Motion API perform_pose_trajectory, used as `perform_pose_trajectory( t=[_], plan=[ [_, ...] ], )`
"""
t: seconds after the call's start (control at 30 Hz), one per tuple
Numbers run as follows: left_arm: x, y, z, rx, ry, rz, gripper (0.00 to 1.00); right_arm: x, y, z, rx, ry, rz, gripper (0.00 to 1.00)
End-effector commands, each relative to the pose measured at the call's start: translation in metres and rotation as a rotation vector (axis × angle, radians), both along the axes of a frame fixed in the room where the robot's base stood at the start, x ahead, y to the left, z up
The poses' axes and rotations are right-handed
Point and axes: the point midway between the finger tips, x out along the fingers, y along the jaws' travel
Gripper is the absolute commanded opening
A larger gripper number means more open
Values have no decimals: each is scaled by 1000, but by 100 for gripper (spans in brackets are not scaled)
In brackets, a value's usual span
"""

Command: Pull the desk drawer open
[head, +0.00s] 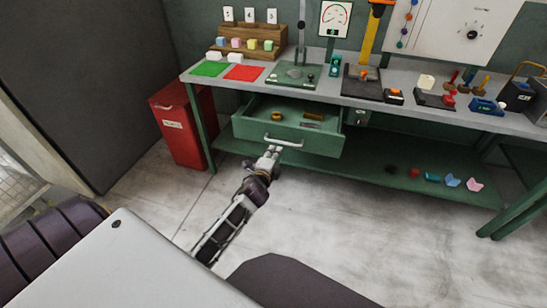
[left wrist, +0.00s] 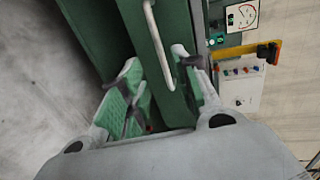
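The green desk drawer (head: 262,133) stands pulled out from under the workbench, with its inside showing. Its pale bar handle (head: 284,143) is on the front face; the handle also shows in the left wrist view (left wrist: 156,40). My left gripper (head: 270,151) is just in front of the drawer front, near the left end of the handle. In the left wrist view its two fingers (left wrist: 158,62) are spread apart, and the handle's near end appears between them. I cannot tell whether a finger touches it. My right gripper is not in view.
A small yellow ring (head: 276,116) and other small items lie in the drawer. A red cabinet (head: 181,126) stands left of it. The bench top (head: 331,87) carries several tools and blocks. A lower shelf (head: 357,178) holds several small coloured pieces. The floor in front is clear.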

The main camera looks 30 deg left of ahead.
Motion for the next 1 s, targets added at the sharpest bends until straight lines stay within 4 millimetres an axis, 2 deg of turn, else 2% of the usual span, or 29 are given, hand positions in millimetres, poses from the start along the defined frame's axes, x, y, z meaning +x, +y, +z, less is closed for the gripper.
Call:
perform_pose_trajectory(
  t=[0.23, 0.77, 1.0],
  plan=[
    [-8, -2, 2, 0, 0, 1, 31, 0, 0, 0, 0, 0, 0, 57],
    [-8, -2, 2, -1, 0, 0, 31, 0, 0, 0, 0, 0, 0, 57],
    [-13, -2, -1, -37, 14, 17, 31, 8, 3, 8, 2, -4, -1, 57]
  ],
)
